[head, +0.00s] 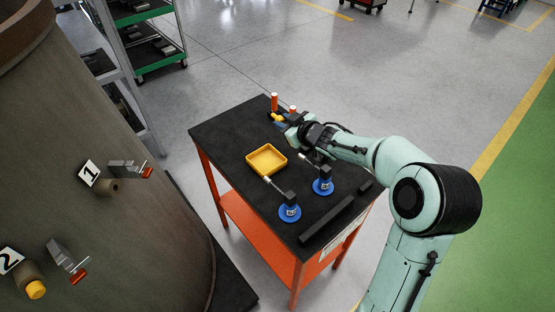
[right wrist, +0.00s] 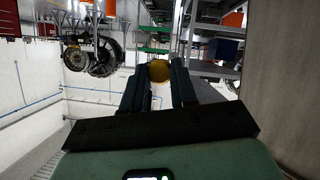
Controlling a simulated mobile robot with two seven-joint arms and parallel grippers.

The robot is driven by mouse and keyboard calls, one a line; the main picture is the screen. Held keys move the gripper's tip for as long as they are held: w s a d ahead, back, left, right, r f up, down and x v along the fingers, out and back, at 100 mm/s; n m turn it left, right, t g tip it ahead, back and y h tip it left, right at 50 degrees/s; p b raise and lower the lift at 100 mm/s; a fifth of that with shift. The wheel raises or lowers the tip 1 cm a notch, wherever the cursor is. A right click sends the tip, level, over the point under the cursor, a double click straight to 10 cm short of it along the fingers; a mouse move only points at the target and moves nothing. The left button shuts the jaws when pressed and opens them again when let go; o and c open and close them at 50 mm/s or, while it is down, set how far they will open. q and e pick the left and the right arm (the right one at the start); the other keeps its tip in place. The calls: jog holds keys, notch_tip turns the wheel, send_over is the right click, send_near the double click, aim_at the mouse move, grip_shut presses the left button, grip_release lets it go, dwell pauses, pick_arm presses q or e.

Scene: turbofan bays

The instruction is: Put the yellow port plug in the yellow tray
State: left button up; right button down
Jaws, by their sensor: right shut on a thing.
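The yellow port plug (head: 276,117) is at the tip of my right gripper (head: 281,122), beyond the yellow tray. In the right wrist view the plug (right wrist: 158,70) sits between the two dark fingertips (right wrist: 159,77), and the jaws are shut on it. The yellow tray (head: 283,158) lies on the black top of the orange cart and looks empty. The gripper is at the cart's far end, apart from the tray. I cannot tell its exact height over the cart top. My left gripper is not in view.
Two blue-based tools (head: 290,212) stand on the cart top (head: 225,135) near a black bar (head: 327,220). Orange cylinders (head: 274,102) stand at its far end. The engine casing (head: 150,240) at left has port 1 (head: 107,187) and a yellow-plugged port 2 (head: 36,290).

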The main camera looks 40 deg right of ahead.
jog(key=shift+s+f+b, duration=0.15)
jog(key=shift+f+b, duration=2.4)
jog(key=shift+f, duration=5.25)
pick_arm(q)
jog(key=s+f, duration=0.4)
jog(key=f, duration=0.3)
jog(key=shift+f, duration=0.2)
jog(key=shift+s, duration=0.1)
pick_arm(e)
jog(key=shift+f+b, duration=0.55)
jog(key=shift+f, duration=0.05)
jog(key=c, duration=0.9)
grip_release()
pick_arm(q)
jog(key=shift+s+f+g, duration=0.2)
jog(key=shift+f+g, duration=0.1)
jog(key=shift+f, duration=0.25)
pick_arm(e)
jog(key=shift+f, duration=0.1)
